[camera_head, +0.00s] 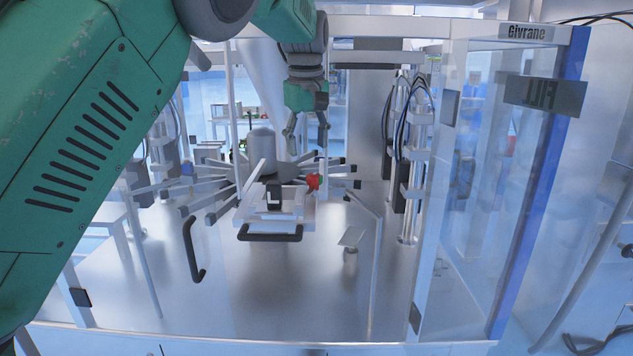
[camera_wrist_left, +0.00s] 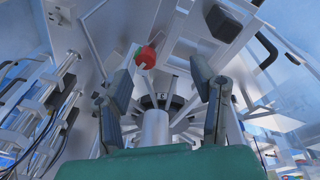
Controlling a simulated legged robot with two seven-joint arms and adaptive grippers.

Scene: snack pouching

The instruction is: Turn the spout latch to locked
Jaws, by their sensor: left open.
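A red knob, which looks like the spout latch (camera_head: 313,182), sits by the white frame in the middle of the machine. In the left wrist view the red latch (camera_wrist_left: 146,57) lies beyond my fingertips, nearer the left finger, with a small green patch beside it. Its locked or unlocked setting cannot be read. My left gripper (camera_head: 307,138) hangs fingers-down above the latch, open and empty, apart from it. Its two spread fingers also show in the left wrist view (camera_wrist_left: 162,84). My right gripper is out of view.
A grey hub with several radiating arms (camera_head: 262,148) stands behind the latch. A black handle (camera_head: 270,233) is in front of it, and another dark handle (camera_head: 192,252) is to the left. A clear panel (camera_head: 475,190) bounds the right side. The front metal deck (camera_head: 290,290) is bare.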

